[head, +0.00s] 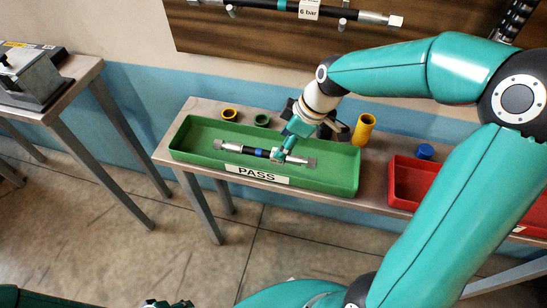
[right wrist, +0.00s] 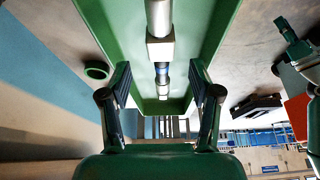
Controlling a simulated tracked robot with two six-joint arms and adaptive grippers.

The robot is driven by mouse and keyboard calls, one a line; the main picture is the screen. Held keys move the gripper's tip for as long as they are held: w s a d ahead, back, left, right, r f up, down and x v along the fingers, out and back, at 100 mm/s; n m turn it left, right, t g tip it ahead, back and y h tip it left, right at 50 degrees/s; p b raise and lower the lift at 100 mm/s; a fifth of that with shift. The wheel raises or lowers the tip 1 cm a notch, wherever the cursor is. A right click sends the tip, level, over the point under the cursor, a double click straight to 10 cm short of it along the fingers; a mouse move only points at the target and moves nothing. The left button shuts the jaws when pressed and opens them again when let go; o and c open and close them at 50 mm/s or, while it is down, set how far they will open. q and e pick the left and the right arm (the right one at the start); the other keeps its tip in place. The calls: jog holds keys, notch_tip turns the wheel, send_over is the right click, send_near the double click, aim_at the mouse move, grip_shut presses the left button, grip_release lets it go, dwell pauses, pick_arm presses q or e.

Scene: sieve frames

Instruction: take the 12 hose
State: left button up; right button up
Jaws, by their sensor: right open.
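A short black hose with silver end fittings and a blue band (head: 258,153) lies lengthwise in the green tray (head: 342,180) marked PASS. No number on it is readable. My right gripper (head: 279,155) is down over the tray, at the hose's right half, and hides part of it. In the right wrist view its two fingers (right wrist: 160,76) are apart, with the hose (right wrist: 161,48) running between them in the picture. Whether the fingers reach down beside it is unclear. My left gripper (head: 167,303) seems to show only as a dark sliver at the bottom edge.
A red tray (head: 405,183) and a blue cap (head: 425,151) are to the right. Another hose (head: 340,13) hangs on the wall board by a "6 bar" label. A grey device (head: 30,80) stands on the left table.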

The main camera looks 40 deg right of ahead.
aim_at(271, 155)
jog(key=shift+x, duration=2.8)
jog(key=shift+s, duration=0.15)
grip_shut()
